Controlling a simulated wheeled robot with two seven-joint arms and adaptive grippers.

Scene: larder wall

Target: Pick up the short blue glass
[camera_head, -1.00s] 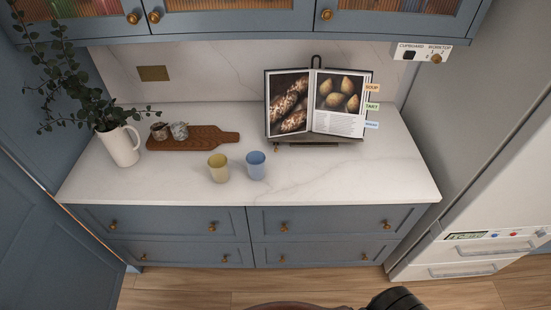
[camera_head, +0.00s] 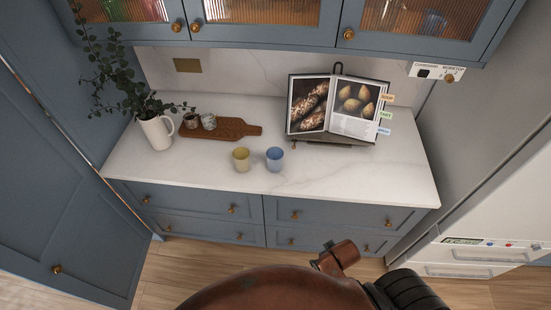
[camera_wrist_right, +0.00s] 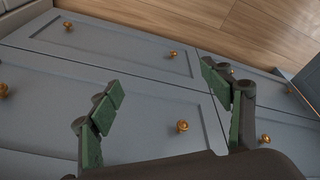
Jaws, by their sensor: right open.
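The short blue glass (camera_head: 274,159) stands upright on the white worktop, just right of a yellowish glass (camera_head: 241,159) of similar size. A small gap shows between the two. In the right wrist view my right gripper (camera_wrist_right: 168,92) is open and empty, its two green-padded fingers wide apart in front of the blue drawer fronts. The glass does not show in that view. In the head view part of my right arm shows at the bottom, short of the worktop; its fingers are not seen there. My left gripper is not in view.
A cookbook on a stand (camera_head: 335,108) is behind and right of the glasses. A wooden board (camera_head: 235,129) with two small pots and a white jug (camera_head: 156,133) of greenery stand left. Wall cupboards (camera_head: 265,22) overhang the back. The worktop's front right (camera_head: 370,180) is clear.

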